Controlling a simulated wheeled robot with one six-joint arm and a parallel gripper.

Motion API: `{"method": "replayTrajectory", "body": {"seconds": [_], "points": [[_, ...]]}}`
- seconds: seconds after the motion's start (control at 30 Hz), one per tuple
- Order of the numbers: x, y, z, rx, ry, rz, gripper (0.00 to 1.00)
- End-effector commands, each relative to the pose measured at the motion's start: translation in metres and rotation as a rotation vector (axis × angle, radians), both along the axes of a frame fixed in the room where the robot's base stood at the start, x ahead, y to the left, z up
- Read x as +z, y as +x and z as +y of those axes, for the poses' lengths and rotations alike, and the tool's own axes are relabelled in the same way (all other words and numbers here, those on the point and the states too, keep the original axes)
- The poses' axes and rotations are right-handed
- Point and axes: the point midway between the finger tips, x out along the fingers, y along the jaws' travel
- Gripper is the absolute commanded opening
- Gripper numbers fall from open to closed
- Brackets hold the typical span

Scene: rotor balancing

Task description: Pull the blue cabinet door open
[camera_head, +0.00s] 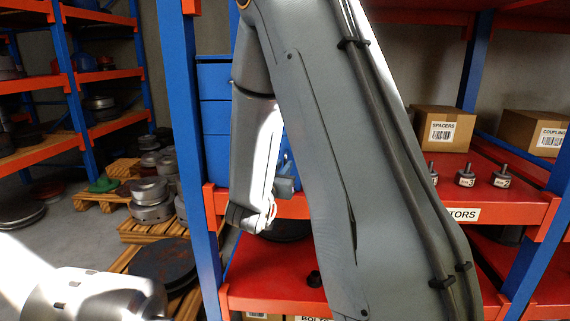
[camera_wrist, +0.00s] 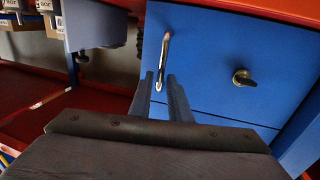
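The blue cabinet (camera_head: 214,119) stands on the red shelf, mostly hidden behind my arm in the head view. In the wrist view its blue front (camera_wrist: 210,60) fills the right half and looks closed. A thin silver bar handle (camera_wrist: 165,50) is on that front, with a black turn knob (camera_wrist: 243,78) to its right. My gripper (camera_wrist: 160,76) is open, and the handle's lower end shows between its two fingers with gaps on both sides. I cannot tell how deep the fingers reach around it. In the head view my arm largely hides the gripper.
Boxes labelled SPACERS (camera_head: 441,129) and COUPLING (camera_head: 535,131) and several small rotors (camera_head: 465,176) are on the same shelf, right of my arm. A blue upright (camera_head: 181,120) stands left of the cabinet. Loaded pallets (camera_head: 150,228) fill the floor at left.

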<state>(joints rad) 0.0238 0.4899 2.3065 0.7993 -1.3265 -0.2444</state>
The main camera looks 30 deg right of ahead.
Motion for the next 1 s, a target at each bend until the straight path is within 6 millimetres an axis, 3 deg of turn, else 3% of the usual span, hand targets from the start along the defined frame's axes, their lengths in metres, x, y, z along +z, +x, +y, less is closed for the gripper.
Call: {"method": "replayTrajectory", "body": {"seconds": [0.23, 0.57, 0.7, 1.0], "points": [[0.000, 0.019, -0.020, 0.000, 0.000, 0.001, 0.17], [0.000, 0.023, -0.023, 0.002, 0.000, 0.001, 0.17], [0.000, 0.023, -0.023, 0.002, 0.000, 0.001, 0.00], [0.000, 0.022, -0.023, -0.003, 0.000, 0.001, 0.00]]}}
